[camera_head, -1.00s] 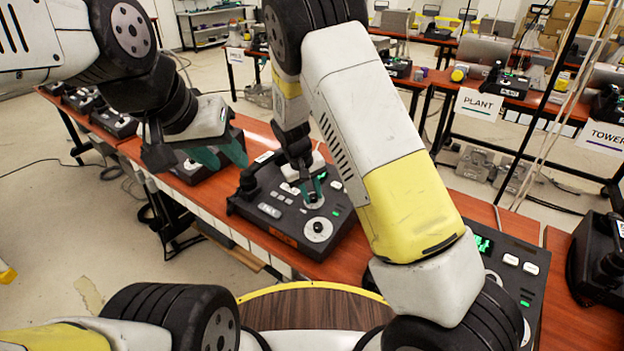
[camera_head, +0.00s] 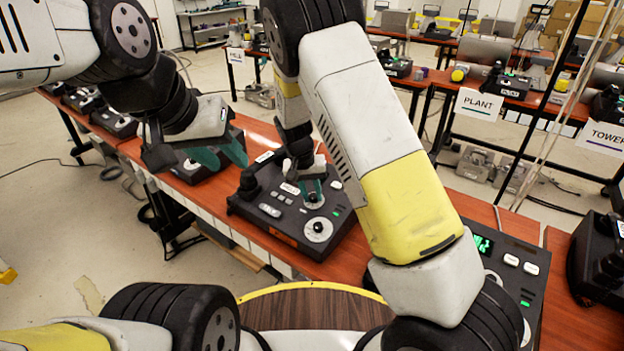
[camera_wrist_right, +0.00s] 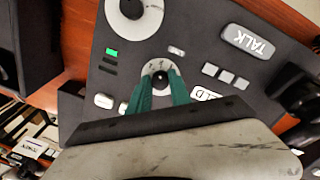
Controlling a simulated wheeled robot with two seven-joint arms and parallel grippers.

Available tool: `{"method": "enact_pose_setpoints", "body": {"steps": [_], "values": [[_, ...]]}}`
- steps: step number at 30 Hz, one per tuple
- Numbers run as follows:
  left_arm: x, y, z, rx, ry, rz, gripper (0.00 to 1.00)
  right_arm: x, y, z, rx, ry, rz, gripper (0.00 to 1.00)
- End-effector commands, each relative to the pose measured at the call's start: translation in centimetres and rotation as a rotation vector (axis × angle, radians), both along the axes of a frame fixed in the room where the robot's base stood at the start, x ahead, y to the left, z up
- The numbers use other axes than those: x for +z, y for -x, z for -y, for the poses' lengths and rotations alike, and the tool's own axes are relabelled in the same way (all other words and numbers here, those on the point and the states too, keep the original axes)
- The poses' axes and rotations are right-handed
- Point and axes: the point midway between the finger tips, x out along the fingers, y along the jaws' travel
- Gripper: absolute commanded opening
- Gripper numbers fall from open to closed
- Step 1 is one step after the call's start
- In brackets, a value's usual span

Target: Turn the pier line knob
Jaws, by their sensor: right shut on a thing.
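The paging phone (camera_head: 270,222) is a dark console on the red-brown table, in the middle of the head view. Its small knob on a white round dial (camera_wrist_right: 159,72) shows in the right wrist view between my fingertips. My right gripper (camera_wrist_right: 160,82) has its green fingers shut on this small black knob; it also shows over the console in the head view (camera_head: 312,196). A larger dial (camera_wrist_right: 136,14) with a black knob lies beside it, apart from the fingers. Whether this is the pier console cannot be read. My left gripper (camera_head: 222,158) is open and empty, above the table to the left.
A second console with a green display (camera_head: 483,245) stands at right, partly behind my right arm. Another console (camera_head: 190,168) sits under my left gripper. A grey TALK button (camera_wrist_right: 248,41) and a HOLD button (camera_wrist_right: 205,94) lie near the gripped knob.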

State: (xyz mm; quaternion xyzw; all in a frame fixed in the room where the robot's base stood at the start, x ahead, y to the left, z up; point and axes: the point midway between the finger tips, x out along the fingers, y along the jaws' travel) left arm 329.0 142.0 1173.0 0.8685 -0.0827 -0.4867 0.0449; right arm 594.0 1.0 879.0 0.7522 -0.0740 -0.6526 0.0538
Motion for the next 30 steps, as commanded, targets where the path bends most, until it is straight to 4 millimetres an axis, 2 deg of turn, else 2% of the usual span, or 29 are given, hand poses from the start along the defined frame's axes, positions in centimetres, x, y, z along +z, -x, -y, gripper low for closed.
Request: {"method": "enact_pose_setpoints", "body": {"steps": [7, 8, 10, 11, 22, 30], "values": [[0.0, 0.0, 0.0, 0.0, 0.0, 0.0, 0.36, 0.0, 0.0, 0.0, 0.001, 0.0, -0.001, 0.0], [0.0, 0.0, 0.0, 0.0, 0.0, 0.0, 0.36, 0.0, 0.0, 0.0, 0.001, 0.0, -0.001, 0.3], [0.0, 0.0, 0.0, 0.0, 0.0, 0.0, 0.36, 0.0, 0.0, 0.0, 0.001, 0.0, -0.001, 0.44], [0.0, 0.0, 0.0, 0.0, 0.0, 0.0, 0.36, 0.0, 0.0, 0.0, 0.001, 0.0, -0.001, 0.46], [0.0, 0.0, 0.0, 0.0, 0.0, 0.0, 0.36, 0.5, 0.0, -0.1, 0.002, -0.001, 0.002, 0.46], [0.0, 0.0, 0.0, 0.0, 0.0, 0.0, 0.36, 4.8, 0.6, -1.0, 0.002, -0.002, 0.003, 0.46]]}}
